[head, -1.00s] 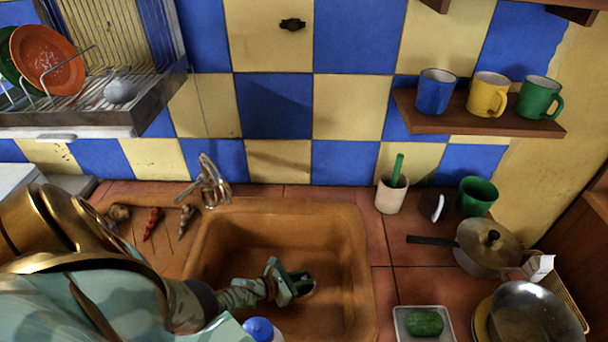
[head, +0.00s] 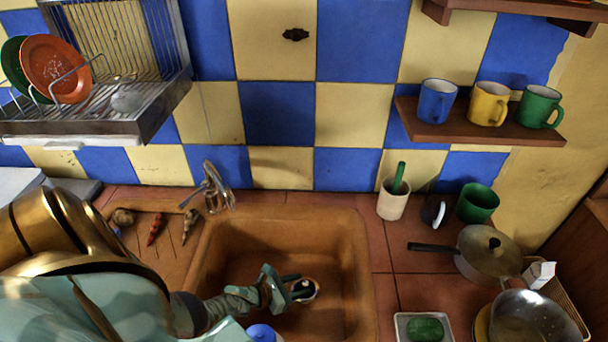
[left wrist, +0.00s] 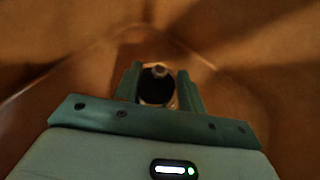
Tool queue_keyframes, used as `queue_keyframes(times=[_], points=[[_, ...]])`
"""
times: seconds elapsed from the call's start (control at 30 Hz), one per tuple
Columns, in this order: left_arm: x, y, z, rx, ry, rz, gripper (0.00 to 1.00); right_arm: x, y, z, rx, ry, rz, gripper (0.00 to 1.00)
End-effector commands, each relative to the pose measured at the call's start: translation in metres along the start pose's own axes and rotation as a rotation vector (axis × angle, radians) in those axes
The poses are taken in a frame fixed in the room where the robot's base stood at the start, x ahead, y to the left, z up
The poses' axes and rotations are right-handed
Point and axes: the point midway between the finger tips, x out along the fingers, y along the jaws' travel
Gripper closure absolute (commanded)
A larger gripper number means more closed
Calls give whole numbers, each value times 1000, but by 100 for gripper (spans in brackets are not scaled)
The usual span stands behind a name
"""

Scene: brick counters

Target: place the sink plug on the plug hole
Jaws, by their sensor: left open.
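The sink plug (head: 304,288) is a dark round piece with a small pale knob, low in the brown sink basin (head: 340,250). A pale ring shows around it, which looks like the rim of the plug hole (head: 314,297). In the left wrist view the dark plug (left wrist: 157,90) shows between the finger ends, inside that pale rim. My left gripper (head: 288,288) is open, reaching into the basin from the left, its fingertips close beside the plug. I cannot tell whether they touch it or how flush the plug sits. My right gripper is not in view.
The tap (head: 214,190) stands at the basin's back left. A blue-capped bottle (head: 262,333) is at the front edge. A soap dish (head: 402,322), a lidded pan (head: 486,252) and a cup with a green handle (head: 392,203) stand right of the sink. The basin's right part is clear.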

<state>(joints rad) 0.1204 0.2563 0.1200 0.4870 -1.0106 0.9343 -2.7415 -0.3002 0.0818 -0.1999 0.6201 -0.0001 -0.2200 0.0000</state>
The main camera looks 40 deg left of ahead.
Motion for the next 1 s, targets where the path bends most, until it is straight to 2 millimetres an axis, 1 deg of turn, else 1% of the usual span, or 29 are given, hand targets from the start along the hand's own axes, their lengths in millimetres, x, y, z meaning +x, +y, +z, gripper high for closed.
queue_keyframes(times=[0.03,0.1,0.23,0.37,0.67,0.77,1.0], points=[[-13,0,4,3,0,-1,60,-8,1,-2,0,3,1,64],[-26,0,4,1,0,-1,60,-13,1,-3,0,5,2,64],[-42,0,2,1,-1,-1,60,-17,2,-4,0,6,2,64],[-49,0,1,1,-1,-1,60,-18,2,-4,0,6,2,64],[-49,0,2,0,-2,-1,60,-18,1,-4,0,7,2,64],[-52,0,11,0,-4,0,60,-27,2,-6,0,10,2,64],[-66,1,49,-3,-13,2,60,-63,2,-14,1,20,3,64]])
